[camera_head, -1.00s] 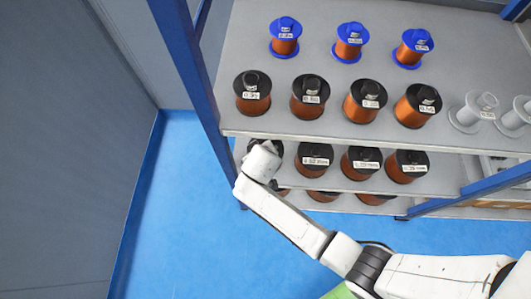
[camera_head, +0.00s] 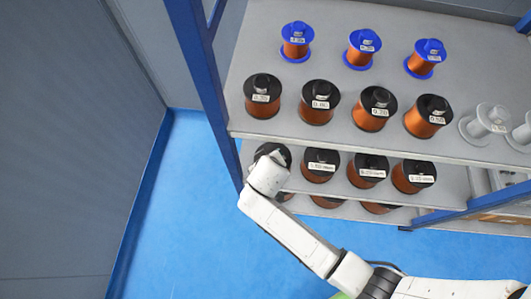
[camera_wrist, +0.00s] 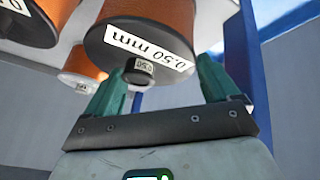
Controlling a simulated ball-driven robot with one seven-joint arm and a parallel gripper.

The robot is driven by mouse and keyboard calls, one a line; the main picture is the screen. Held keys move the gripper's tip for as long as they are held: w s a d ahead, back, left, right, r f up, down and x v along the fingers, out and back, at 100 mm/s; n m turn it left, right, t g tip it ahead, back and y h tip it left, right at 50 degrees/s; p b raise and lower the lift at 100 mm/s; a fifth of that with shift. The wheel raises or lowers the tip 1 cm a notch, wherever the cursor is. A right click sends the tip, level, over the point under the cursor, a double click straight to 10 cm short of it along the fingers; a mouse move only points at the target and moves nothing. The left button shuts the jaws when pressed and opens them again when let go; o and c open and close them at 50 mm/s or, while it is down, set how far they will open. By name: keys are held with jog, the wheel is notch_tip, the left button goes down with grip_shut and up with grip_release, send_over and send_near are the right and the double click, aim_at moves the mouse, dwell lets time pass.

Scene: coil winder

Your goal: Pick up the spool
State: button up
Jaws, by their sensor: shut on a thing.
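The spool has a black flange (camera_wrist: 140,42) labelled 0.50 mm and copper-coloured wire, and fills the upper middle of the wrist view. In the head view the same spool (camera_head: 273,149) is at the left end of the second shelf, largely covered by my white wrist. My gripper (camera_wrist: 163,70) has its green fingers on either side of the flange and is shut on the spool. In the head view my gripper (camera_head: 268,168) is at the shelf's left front, with its fingers hidden. Whether the spool is clear of the shelf cannot be told.
Other black spools (camera_head: 320,165) stand to the right on the second shelf (camera_head: 449,188). Blue floor (camera_head: 186,205) is open in front.

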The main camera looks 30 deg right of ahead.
jog(key=s+a+b, duration=0.1)
jog(key=s+a, duration=0.5)
jog(key=s, duration=0.7)
jog(key=shift+s+a+r, duration=0.2)
jog(key=shift+s, duration=0.1)
jog(key=shift+r, duration=0.1)
jog(key=shift+r+p, duration=0.9)
jog(key=shift+r, duration=0.05)
jog(key=shift+f, duration=0.15)
